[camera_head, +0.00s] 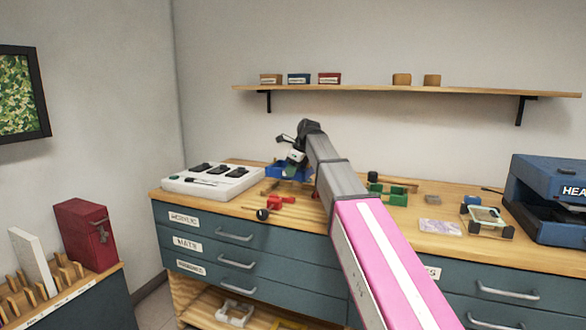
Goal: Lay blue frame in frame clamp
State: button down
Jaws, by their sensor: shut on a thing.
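My gripper (292,160) is at the back left of the workbench top, at the end of my outstretched arm. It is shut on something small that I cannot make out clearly. A blue object (274,170), possibly the blue frame, shows right at the fingertips. I cannot tell whether it is held or lies under them. A small stand with dark corner blocks (487,217), holding a pale greenish panel, sits at the right of the bench. I cannot tell whether it is the frame clamp. My arm hides part of the bench middle.
A white case with dark items (213,180) lies left of my gripper. A red tool (280,203) lies in front, a green one (390,193) to the right. A blue heat press (552,198) stands at the right end. A wall shelf (380,90) runs above.

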jog(key=shift+f, duration=3.55)
jog(key=c, duration=1)
grip_release()
jog(key=shift+r, duration=0.1)
jog(key=shift+r, duration=3.9)
jog(key=shift+s, duration=0.1)
